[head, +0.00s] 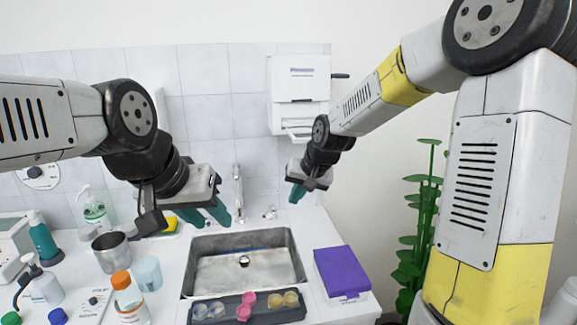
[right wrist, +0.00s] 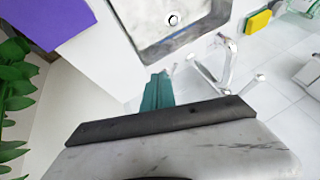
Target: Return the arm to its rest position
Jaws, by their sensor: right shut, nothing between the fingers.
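My right arm reaches in from the right in the head view. My right gripper (head: 297,193) has teal fingers, is shut and empty, and hangs in the air above the back right of the sink (head: 188,270). In the right wrist view the right gripper's fingers (right wrist: 158,90) are together with nothing between them. My left arm comes in from the left. My left gripper (head: 212,216) is above the sink's back left edge. Its two teal fingers look spread apart, with nothing seen between them.
A tap (head: 238,190) stands behind the sink, near both grippers. A paper dispenser (head: 300,95) hangs on the wall. A purple box (head: 341,272) lies right of the sink. A metal cup (head: 112,252) and several bottles stand at left. A plant (head: 408,240) is beside my right arm.

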